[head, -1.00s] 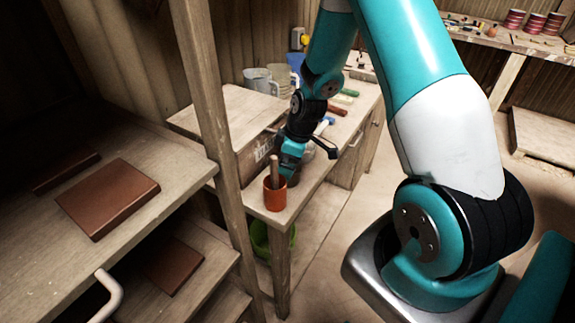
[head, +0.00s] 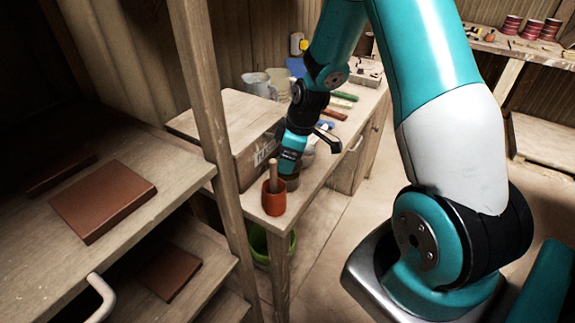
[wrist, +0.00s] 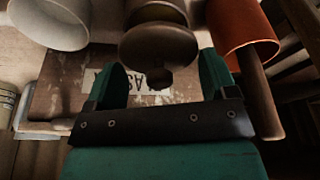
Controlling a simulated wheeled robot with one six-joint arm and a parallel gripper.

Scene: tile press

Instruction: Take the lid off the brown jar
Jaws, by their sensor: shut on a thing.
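The brown jar (head: 292,183) stands on the narrow wooden bench, just behind the orange pot, and is partly hidden by it and by my gripper. In the wrist view the jar (wrist: 155,12) is at the top centre, with its round lid (wrist: 152,42) and the lid's knob toward me. My gripper (head: 290,166) is over the jar in the head view. In the wrist view its green fingers (wrist: 163,80) are on either side of the knob, and it is shut on the lid. I cannot tell whether lid and jar are apart.
An orange pot (head: 273,199) with a wooden handle stands close in front of the jar. A wooden box (head: 255,153) is beside it on the left. A pale cup (wrist: 50,22) shows in the wrist view. A wooden post (head: 205,95) rises at the left.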

